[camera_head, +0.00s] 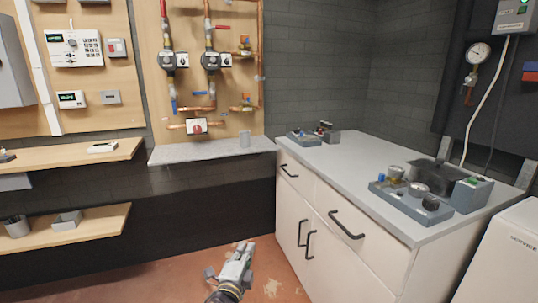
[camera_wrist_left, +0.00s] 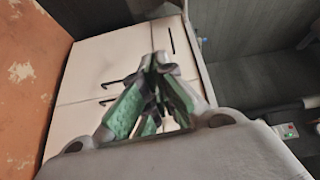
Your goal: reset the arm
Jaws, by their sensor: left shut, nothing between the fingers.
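My left gripper (camera_head: 243,252) shows at the bottom middle of the head view, low over the reddish floor and in front of the white cabinet (camera_head: 325,236). It touches nothing that I can see. In the left wrist view its green-padded fingers (camera_wrist_left: 157,62) come together at the tips with nothing between them. Behind them is the cabinet front with its dark handles. My right gripper is in neither view.
The grey countertop (camera_head: 345,160) carries a device with knobs (camera_head: 412,197) and smaller parts at the back. Copper pipes with two pumps (camera_head: 210,60) hang on a wooden board. Wooden shelves (camera_head: 70,155) are at left. A white unit (camera_head: 505,255) stands at lower right. The floor between is open.

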